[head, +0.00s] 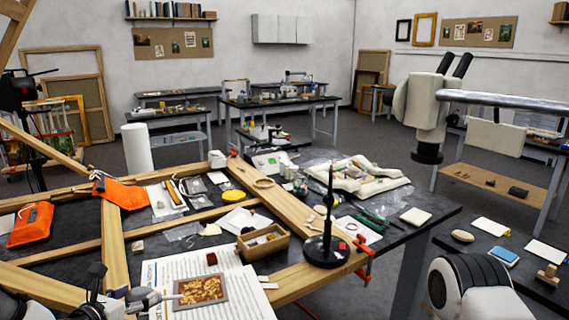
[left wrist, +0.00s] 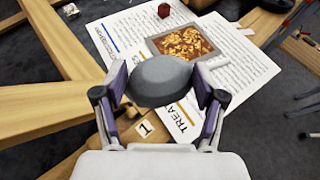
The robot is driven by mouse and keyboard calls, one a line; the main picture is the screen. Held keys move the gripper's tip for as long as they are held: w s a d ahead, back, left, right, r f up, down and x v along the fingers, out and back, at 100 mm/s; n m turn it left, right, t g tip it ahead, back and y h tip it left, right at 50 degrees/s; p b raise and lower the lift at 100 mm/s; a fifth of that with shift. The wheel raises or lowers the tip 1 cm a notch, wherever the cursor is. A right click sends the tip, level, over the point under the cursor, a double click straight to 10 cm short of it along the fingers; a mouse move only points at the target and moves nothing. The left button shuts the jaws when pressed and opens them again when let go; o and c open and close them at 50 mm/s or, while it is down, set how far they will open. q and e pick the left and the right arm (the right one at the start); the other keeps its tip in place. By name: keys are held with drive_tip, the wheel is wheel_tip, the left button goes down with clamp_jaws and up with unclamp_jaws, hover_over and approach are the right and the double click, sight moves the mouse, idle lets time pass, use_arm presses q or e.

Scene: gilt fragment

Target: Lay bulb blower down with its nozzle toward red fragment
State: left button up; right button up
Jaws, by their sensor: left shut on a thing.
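The bulb blower (left wrist: 160,80) is a dark grey rounded bulb held between the two pads of my left gripper (left wrist: 162,88), which is shut on it. In the head view the bulb blower (head: 143,296) is at the lower left, with a pale nozzle pointing right toward the gilt panel. Whether it touches the sheet below I cannot tell. The red fragment (head: 212,259) is a small dark red block on the printed sheet, beyond the panel; it also shows at the top of the left wrist view (left wrist: 164,10). My right gripper is out of view.
The framed gilt panel (head: 201,291) lies on the printed sheet (head: 162,271), close to the bulb. Wooden frame bars (head: 118,245) surround the sheet. A wooden tray (head: 263,243) and a black stand (head: 327,250) are to the right. Bare sheet lies left of the red fragment.

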use_arm(q)
drive_tip(key=s+d+f+m+g+h, duration=0.6)
drive_tip(key=s+d+f+m+h, duration=0.25)
drive_tip(key=s+d, duration=0.55)
wheel_tip(320, 180, down, 10)
drive_tip(key=b, duration=1)
drive_tip(key=shift+w+a+f+t, duration=0.15)
drive_tip(key=shift+w+a+t, duration=0.1)
drive_tip(key=shift+w+t, duration=0.1)
drive_tip(key=shift+y, duration=0.25)
